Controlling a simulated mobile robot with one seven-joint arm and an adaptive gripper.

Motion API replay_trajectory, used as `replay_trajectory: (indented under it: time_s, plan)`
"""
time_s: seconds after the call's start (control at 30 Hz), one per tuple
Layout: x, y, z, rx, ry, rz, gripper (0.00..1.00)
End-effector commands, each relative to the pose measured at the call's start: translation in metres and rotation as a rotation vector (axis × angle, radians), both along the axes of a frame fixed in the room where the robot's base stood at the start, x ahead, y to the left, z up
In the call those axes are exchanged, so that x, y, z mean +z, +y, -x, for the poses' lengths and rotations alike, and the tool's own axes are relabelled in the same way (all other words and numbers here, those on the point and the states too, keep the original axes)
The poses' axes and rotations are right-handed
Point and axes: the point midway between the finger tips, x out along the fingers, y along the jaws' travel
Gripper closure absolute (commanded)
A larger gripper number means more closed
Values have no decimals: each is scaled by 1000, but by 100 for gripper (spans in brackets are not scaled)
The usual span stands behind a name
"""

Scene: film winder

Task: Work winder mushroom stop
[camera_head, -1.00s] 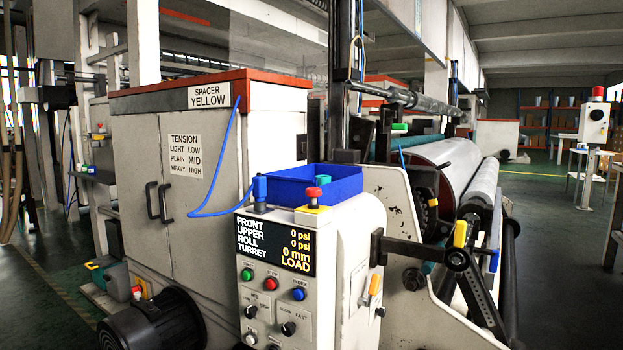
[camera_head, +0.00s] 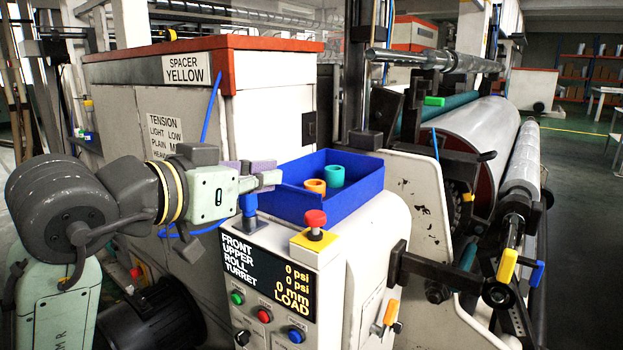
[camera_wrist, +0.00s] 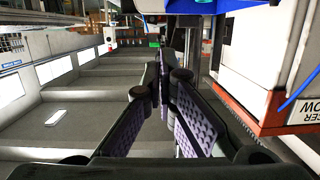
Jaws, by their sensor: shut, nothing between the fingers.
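The mushroom stop is a red mushroom head (camera_head: 315,219) on a yellow box (camera_head: 314,238). It sits on top of the console, at the back edge of the display, and looks upright. My gripper (camera_head: 272,179) reaches in from the left in the head view, to the left of and above the red head, apart from it in the picture. Its fingers are shut and empty. In the wrist view the purple-padded fingers (camera_wrist: 164,75) come together near the centre, and I cannot make out the red head there.
A blue tray (camera_head: 348,185) with an orange ring (camera_head: 315,187) and a teal ring (camera_head: 334,175) stands behind the stop. A blue nozzle-like tool (camera_head: 249,204) stands left of it, close under my gripper. The spacer cabinet (camera_head: 270,110) stands behind. A lever with a yellow handle (camera_head: 507,265) is at right.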

Motion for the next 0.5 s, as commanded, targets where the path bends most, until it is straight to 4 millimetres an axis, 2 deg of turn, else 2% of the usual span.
replay_trajectory:
  time_s: [0.17,0.5]
  plan:
    - [-8,-5,3,-25,58,-24,100]
    - [-8,-7,1,-25,55,-23,100]
